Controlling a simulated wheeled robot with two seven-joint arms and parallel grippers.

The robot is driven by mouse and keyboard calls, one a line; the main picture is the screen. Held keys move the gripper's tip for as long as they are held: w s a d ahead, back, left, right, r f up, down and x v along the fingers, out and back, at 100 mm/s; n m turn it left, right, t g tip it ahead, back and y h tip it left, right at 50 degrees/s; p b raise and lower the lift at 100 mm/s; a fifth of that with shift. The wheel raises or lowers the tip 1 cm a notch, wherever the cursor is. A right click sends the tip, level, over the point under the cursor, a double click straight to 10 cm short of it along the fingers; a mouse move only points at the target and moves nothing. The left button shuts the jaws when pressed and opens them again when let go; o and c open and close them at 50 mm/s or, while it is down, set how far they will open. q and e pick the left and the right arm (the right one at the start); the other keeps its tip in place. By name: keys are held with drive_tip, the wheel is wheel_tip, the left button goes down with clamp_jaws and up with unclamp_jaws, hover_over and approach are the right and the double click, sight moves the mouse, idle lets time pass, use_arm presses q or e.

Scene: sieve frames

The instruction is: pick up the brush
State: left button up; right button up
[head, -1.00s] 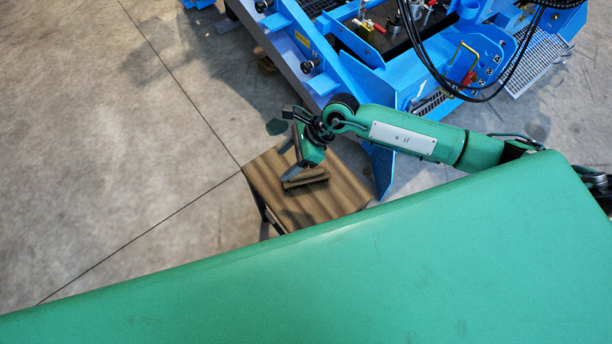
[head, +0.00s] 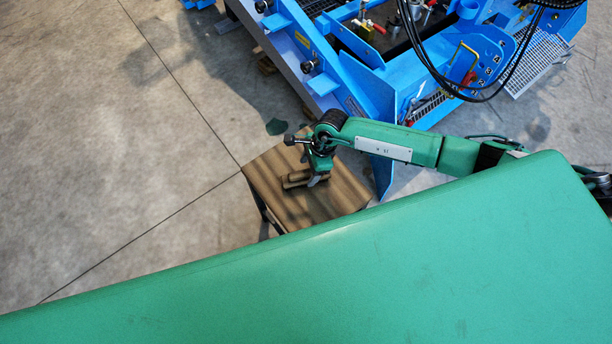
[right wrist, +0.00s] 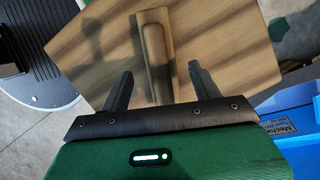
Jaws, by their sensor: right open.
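The brush (head: 297,180) lies on a small wooden table (head: 330,201) in the head view, partly hidden by my right gripper (head: 318,180). In the right wrist view the brush (right wrist: 156,50) shows as a long brown wooden piece, pointing away from the gripper. My right gripper (right wrist: 158,88) is open. Its two dark fingers stand on either side of the brush's near part, with a gap on each side. The brush's near end is hidden behind the gripper's body. My left gripper is not in view.
A large blue machine (head: 375,90) with hoses stands just behind and right of the table. A dark green patch (head: 276,127) lies on the concrete floor behind the table. The floor (head: 100,130) to the left is clear.

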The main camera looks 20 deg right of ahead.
sight(306, 171)
drive_tip(key=x, duration=0.4)
drive_tip(key=shift+a+f, duration=0.15)
drive_tip(key=shift+f, duration=0.1)
drive_tip(key=c, duration=1.3)
drive_tip(key=shift+o, duration=0.2)
drive_tip(key=shift+r, duration=0.15)
